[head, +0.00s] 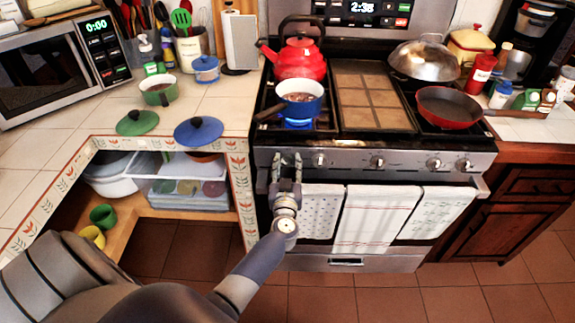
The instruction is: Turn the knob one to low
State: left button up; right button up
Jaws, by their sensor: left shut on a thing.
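The stove's front panel (345,160) carries a row of round metal knobs, with visible ones such as the knob (318,160) just right of my gripper. My left gripper (286,161) is at the left end of this panel, its two fingers upright and shut on the leftmost knob. The fingers mostly hide that knob, so its exact angle cannot be read. A blue flame (297,124) burns under the small blue pot (300,101) on the front left burner. My right gripper is not in view.
A red kettle (300,60) stands behind the blue pot. A red pan (448,106) and a domed metal lid (424,60) are on the right burners. Towels (375,215) hang on the oven handle below the knobs. A tiled counter (222,100) adjoins the stove's left side.

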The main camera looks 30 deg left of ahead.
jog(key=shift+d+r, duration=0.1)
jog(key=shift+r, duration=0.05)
pick_arm(q)
jog(key=n+p, duration=0.1)
jog(key=n, duration=0.5)
jog(key=shift+a, duration=0.1)
jog(key=n, duration=0.2)
jog(key=shift+f+n, duration=0.1)
jog(key=shift+n, duration=0.2)
jog(key=n, duration=0.3)
jog(key=shift+s+a+f+n, duration=0.1)
jog(key=shift+n, duration=0.3)
jog(key=n+b, duration=0.1)
jog(key=n, duration=0.2)
jog(key=shift+n+b, duration=0.4)
jog(key=shift+n, duration=0.6)
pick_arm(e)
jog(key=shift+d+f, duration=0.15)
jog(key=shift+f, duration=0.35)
pick_arm(q)
jog(key=shift+n, duration=0.3)
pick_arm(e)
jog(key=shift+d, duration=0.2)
